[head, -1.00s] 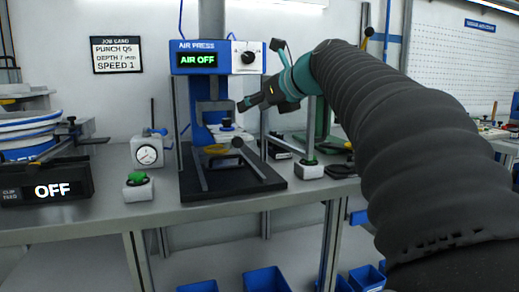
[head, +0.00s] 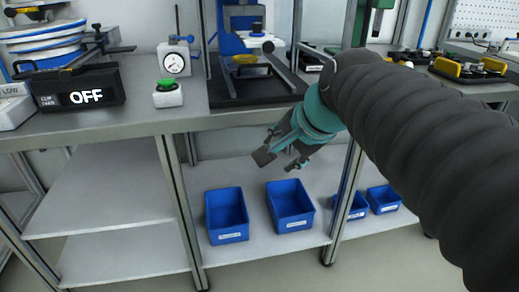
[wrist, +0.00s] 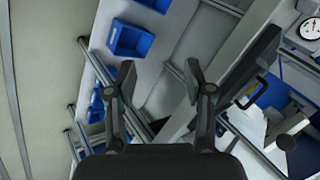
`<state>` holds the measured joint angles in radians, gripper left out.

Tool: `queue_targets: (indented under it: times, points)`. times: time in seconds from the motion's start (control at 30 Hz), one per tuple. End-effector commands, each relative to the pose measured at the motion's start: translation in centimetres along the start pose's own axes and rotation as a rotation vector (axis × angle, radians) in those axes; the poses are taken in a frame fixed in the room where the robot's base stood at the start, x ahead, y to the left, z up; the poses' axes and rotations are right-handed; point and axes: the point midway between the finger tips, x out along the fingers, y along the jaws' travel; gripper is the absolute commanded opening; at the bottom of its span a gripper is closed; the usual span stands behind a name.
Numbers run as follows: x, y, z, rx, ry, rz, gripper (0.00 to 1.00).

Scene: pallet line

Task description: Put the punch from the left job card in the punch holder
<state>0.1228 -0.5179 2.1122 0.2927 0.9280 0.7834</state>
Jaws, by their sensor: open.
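My gripper (head: 278,162) is open and empty in front of the bench, below its top edge and above the lower shelf's bins. In the wrist view its two fingers (wrist: 160,75) stand wide apart with nothing between them. The air press (head: 236,45) stands on the bench up and left of my gripper, its upper part cut off. I cannot make out the punch holder on it. No punch is recognisable; the insides of the blue bins look empty or too dark to tell. The job card is out of view now.
On the lower shelf are a left blue bin (head: 228,236), a middle blue bin (head: 291,224) and two smaller ones at right (head: 358,213). A dial gauge (head: 174,63), a green button box (head: 167,96) and a clip feed unit reading OFF (head: 60,95) stand on the bench.

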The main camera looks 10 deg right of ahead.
Motion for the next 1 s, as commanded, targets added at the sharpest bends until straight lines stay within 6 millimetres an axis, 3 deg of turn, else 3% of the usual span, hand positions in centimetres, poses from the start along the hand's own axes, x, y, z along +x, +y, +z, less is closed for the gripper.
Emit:
queue_targets:
  times: [0.03,0.2,0.4,0.57,1.0]
  points:
    - [0.5,2.3,1.5,-0.142,-0.001,0.034,0.52]
    - [2.0,9.2,4.7,-0.612,-0.019,0.142,0.52]
    - [3.2,14.3,6.6,-0.961,-0.056,0.216,0.52]
    - [3.5,15.5,7.0,-1.046,-0.068,0.233,0.52]
    - [3.5,15.4,7.0,-1.045,-0.068,0.233,0.52]
